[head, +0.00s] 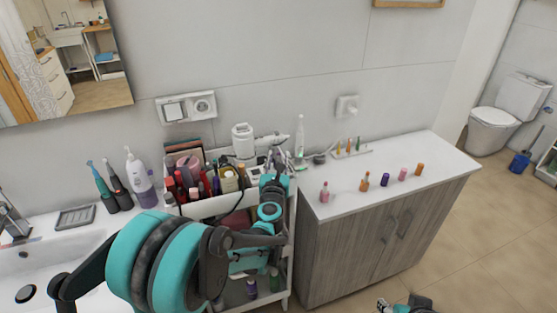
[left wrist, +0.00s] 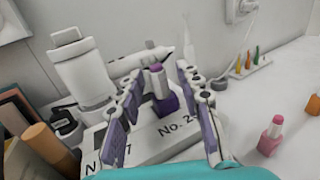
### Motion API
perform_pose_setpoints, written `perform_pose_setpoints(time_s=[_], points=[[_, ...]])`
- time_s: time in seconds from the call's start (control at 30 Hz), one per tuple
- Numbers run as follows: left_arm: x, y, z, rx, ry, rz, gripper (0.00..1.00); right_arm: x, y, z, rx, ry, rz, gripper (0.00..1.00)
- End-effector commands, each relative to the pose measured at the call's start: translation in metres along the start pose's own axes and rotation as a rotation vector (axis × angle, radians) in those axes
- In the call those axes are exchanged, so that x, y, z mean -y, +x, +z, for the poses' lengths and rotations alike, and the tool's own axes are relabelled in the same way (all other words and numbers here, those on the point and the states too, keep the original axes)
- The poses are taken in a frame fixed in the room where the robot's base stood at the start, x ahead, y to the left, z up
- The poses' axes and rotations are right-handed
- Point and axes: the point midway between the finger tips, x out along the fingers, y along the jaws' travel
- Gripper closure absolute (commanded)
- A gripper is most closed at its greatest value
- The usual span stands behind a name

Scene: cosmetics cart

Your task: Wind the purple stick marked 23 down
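The purple stick (left wrist: 163,92) has a purple base and a mauve tip and stands upright at the label block (left wrist: 150,148). The block's print shows "No. 2" with the rest covered by my finger; another label at its left is partly hidden. My left gripper (left wrist: 163,112) is open, with its two fingers on either side of the stick and a gap visible at each side. In the head view my left gripper (head: 275,187) is over the right end of the cart, and I cannot make out the stick there. A small part of my right arm (head: 408,304) shows at the bottom edge; its fingers are unclear.
The cart's top tray (head: 205,208) is crowded with cosmetics beside my left gripper. A white appliance (left wrist: 82,72) stands close behind. A pink stick (head: 324,192) and several other small sticks stand on the white countertop (head: 345,200) at right. Its front right is clear.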

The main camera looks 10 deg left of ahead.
Motion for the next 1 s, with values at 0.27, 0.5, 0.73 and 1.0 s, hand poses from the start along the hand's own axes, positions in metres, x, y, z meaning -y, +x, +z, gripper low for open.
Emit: perform_pose_setpoints(time_s=[0.27,0.5,0.73,1.0], points=[[-0.0006,0.0094,0.0004,0.0,0.001,0.001,0.64,0.0,0.0014,0.001,0.0,0.0,0.0,0.54],[-0.0005,0.0091,0.0004,0.0,0.002,0.001,0.99,0.0,0.0014,0.001,0.0,0.0,0.0,0.54],[-0.0005,0.0091,0.0004,0.0,0.002,0.001,1.0,0.0,0.0014,0.001,0.0,0.0,0.0,0.54],[-0.0038,0.0104,0.0001,0.0,0.002,-0.096,1.0,0.0,0.0024,0.0017,0.0,0.0,0.0,0.54]])
